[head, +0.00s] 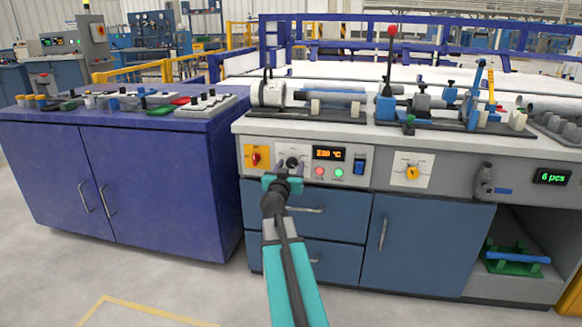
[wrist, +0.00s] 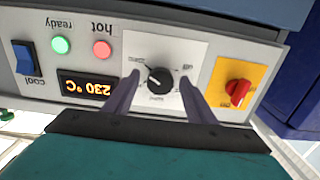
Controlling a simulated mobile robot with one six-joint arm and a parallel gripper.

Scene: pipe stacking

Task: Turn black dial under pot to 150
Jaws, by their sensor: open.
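The black dial (wrist: 160,79) sits on a white square plate on the panel, and the wrist view shows it upside down. Its pointer and the small scale marks are too small to read surely. In the head view the dial (head: 292,162) is partly hidden by my gripper (head: 288,172). The orange display (head: 328,154) reads 230 °C in the wrist view (wrist: 85,87). My gripper (wrist: 159,88) is open, with one finger on each side of the dial and gaps between them. The pot (head: 268,92) stands on the bench above the panel.
A red knob on a yellow plate (head: 256,158) is left of the dial. Red (head: 320,172) and green (head: 339,173) lights and a blue switch (head: 359,167) are to its right. A yellow dial (head: 412,172) is further right. Drawers (head: 262,205) lie below.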

